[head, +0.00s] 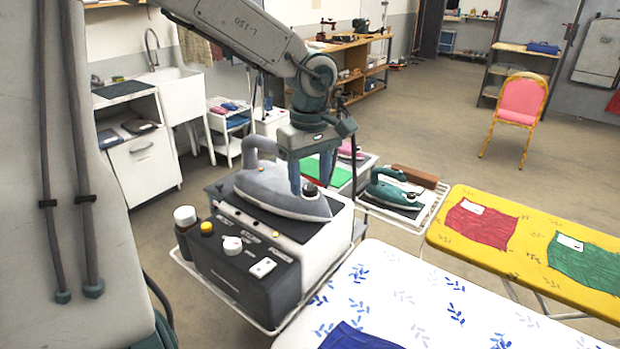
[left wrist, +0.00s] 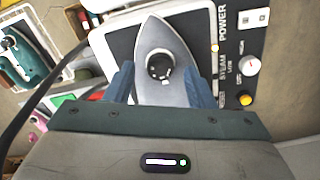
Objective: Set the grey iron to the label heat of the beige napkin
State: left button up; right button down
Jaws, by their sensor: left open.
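The grey iron (head: 270,190) rests on top of a boxy steam station (head: 245,270). Its black round dial (head: 309,190) faces up and also shows in the left wrist view (left wrist: 160,67), with small pale marks near its edge. My left gripper (head: 302,184) points down over the iron. Its blue fingers are open, one on each side of the dial in the left wrist view (left wrist: 161,84); I see no contact with the dial. The dial's setting is too small to read. I see no beige napkin in either view. My right gripper is not in view.
The station's front has a white knob (head: 232,246), a yellow button (head: 206,228) and a white switch (head: 263,267). A teal iron (head: 393,190) stands behind on a rack. A yellow board (head: 480,262) bears labelled red (head: 480,226) and green (head: 590,262) cloths. A blue cloth (head: 355,338) lies in front.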

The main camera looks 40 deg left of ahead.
aim_at(310, 186)
pick_arm(q)
notch_tip(310, 186, up, 6)
jog(key=shift+f+p, duration=0.1)
jog(key=shift+p, duration=0.5)
notch_tip(310, 186, up, 4)
jog(key=p, duration=0.4)
jog(key=shift+s+r+p, duration=0.1)
jog(key=shift+r+p, duration=0.1)
jog(key=shift+p, duration=0.15)
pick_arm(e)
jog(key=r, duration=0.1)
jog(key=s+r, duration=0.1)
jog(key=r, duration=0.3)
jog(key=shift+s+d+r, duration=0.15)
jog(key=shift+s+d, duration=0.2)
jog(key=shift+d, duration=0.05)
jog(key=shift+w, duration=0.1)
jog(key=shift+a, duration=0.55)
